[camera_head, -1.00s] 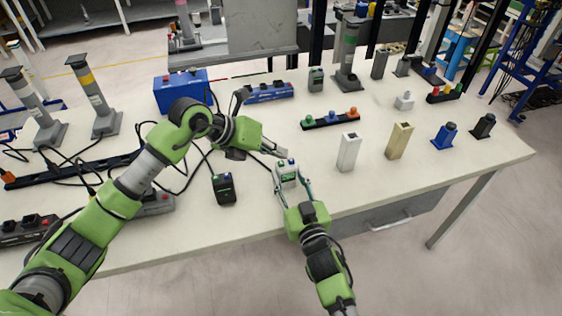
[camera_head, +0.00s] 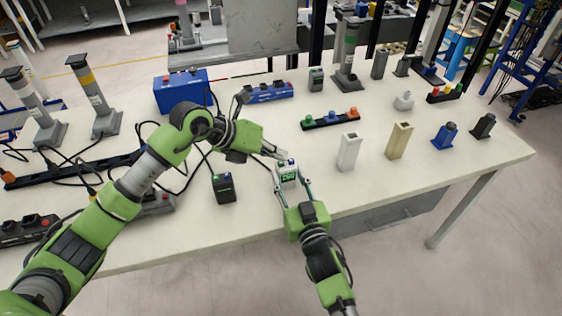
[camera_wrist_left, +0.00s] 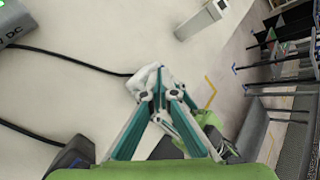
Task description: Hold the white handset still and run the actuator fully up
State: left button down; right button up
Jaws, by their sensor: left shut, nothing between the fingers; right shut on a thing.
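The white handset (camera_head: 288,178) stands upright near the table's front edge, with a green display and small coloured buttons on top. My right gripper (camera_head: 289,184) is shut on it, fingers at its sides. My left gripper (camera_head: 283,156) is shut and empty, its tips at the handset's top; I cannot tell whether they touch a button. In the left wrist view the handset (camera_wrist_left: 148,78) is partly hidden behind the closed fingers (camera_wrist_left: 160,94). Grey columns stand on the table, one with a green band (camera_head: 349,45) and one with a yellow band (camera_head: 90,85); I cannot tell which is the actuator.
A black handset (camera_head: 224,188) stands left of the white one. A white block (camera_head: 348,152) and a beige block (camera_head: 398,141) stand to the right. A button bar (camera_head: 330,120) and a blue box (camera_head: 182,90) lie behind. Cables cross the left side.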

pick_arm(q)
jog(key=shift+f, duration=0.55)
dwell(1.4)
jog(key=shift+r, duration=0.1)
dwell(2.3)
jog(key=shift+r, duration=0.85)
jog(key=shift+r, duration=2.5)
pick_arm(e)
jog(key=o, duration=1.2)
jog(key=shift+o, duration=0.2)
